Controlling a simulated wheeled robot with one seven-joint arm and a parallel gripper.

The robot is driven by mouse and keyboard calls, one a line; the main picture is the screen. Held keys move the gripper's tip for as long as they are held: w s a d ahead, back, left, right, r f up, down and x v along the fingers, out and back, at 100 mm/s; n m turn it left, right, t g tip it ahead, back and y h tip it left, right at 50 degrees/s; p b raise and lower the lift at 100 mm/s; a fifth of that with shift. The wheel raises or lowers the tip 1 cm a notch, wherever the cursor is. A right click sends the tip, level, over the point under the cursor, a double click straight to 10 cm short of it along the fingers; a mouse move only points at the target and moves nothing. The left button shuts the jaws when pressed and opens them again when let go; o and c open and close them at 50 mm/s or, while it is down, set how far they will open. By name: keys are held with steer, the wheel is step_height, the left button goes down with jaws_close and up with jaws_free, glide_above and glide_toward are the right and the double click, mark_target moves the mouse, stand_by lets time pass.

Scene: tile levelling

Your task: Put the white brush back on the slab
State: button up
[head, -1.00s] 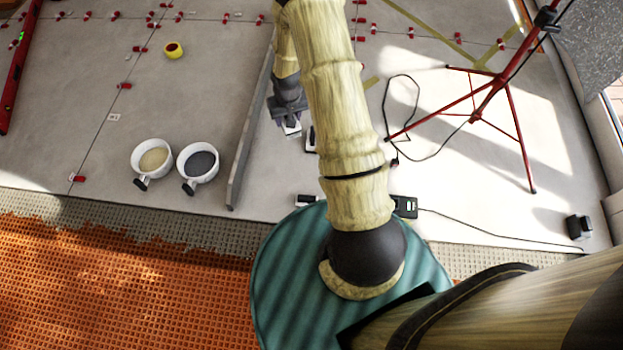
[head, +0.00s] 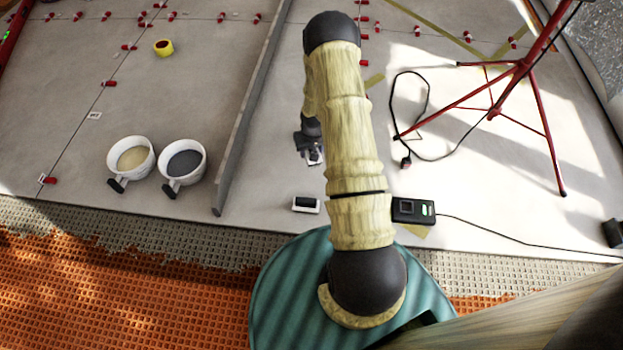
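A small white block with a dark top (head: 306,205) lies on the pale slab (head: 260,212), close to its front edge; I cannot tell whether it is the white brush. My gripper (head: 315,158) points down over the slab beyond this block, left of my forearm. Something pale shows at its fingertips, but it is too small to tell whether this is the fingers or a held thing. My arm hides part of the slab beside the gripper.
A long grey straightedge (head: 245,110) stands left of my gripper. A black device (head: 413,210) with a cable and a red tripod (head: 520,70) are right.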

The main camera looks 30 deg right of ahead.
step_height(320, 180, down, 6)
steer(key=b, duration=0.4)
stand_by(0.4)
step_height(320, 180, down, 4)
steer(key=b, duration=0.3)
steer(key=o, duration=1.2)
steer(key=shift+f, duration=0.1)
